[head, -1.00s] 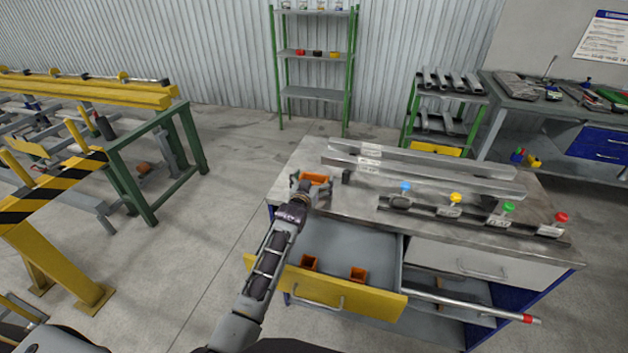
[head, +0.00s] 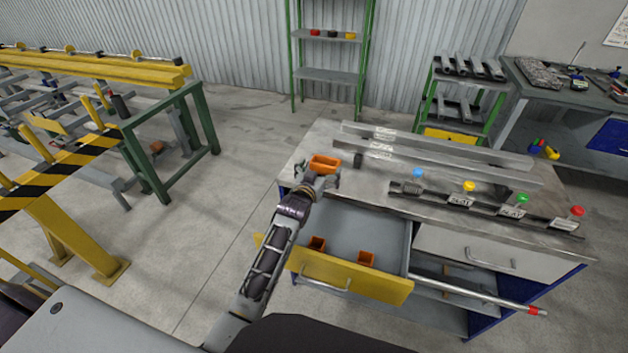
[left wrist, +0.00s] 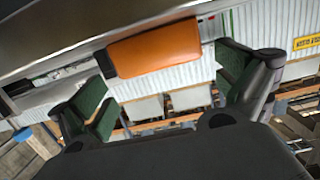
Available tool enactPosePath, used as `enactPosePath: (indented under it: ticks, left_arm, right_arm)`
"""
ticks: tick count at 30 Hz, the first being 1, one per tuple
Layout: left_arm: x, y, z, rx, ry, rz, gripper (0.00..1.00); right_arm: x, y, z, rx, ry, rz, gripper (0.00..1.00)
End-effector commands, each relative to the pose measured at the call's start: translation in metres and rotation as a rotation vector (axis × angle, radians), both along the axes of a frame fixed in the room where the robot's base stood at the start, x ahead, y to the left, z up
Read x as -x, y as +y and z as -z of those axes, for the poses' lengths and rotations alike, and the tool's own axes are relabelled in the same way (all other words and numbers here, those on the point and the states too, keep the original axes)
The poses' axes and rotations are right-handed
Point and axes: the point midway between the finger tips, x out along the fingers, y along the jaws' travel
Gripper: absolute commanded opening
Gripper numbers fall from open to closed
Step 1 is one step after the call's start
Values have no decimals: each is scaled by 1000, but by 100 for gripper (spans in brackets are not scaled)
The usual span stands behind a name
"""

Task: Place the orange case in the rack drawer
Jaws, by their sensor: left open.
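My left gripper (head: 319,180) is open at the near side of the case and holds nothing. An open drawer with a yellow front (head: 345,278) juts from the bench below the gripper. My right gripper is not in view.
Metal rails (head: 440,160) and a dark bar with coloured knobs (head: 480,200) lie right of the case. A metal rod with a red end (head: 480,296) sticks out beside the drawer. A green rack (head: 460,100) stands behind the bench. The drawer floor behind its boxes is clear.

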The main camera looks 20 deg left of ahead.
Motion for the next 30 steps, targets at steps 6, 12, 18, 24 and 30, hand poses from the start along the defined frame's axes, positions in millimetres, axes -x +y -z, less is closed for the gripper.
enactPosePath:
  ticks: [6, 12, 18, 24, 30]
  left_arm:
    - [20, 1, -2, 0, 2, 0, 100]
    - [38, 1, -5, 0, 2, 0, 100]
    - [53, 2, -7, 0, 1, 0, 100]
    - [62, 2, -9, 0, 1, 0, 100]
    - [63, 2, -10, 0, 1, 0, 100]
  right_arm:
    - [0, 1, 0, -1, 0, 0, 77]
    - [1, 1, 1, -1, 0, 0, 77]
    - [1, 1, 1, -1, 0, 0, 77]
    - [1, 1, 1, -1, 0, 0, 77]
    - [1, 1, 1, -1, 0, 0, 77]
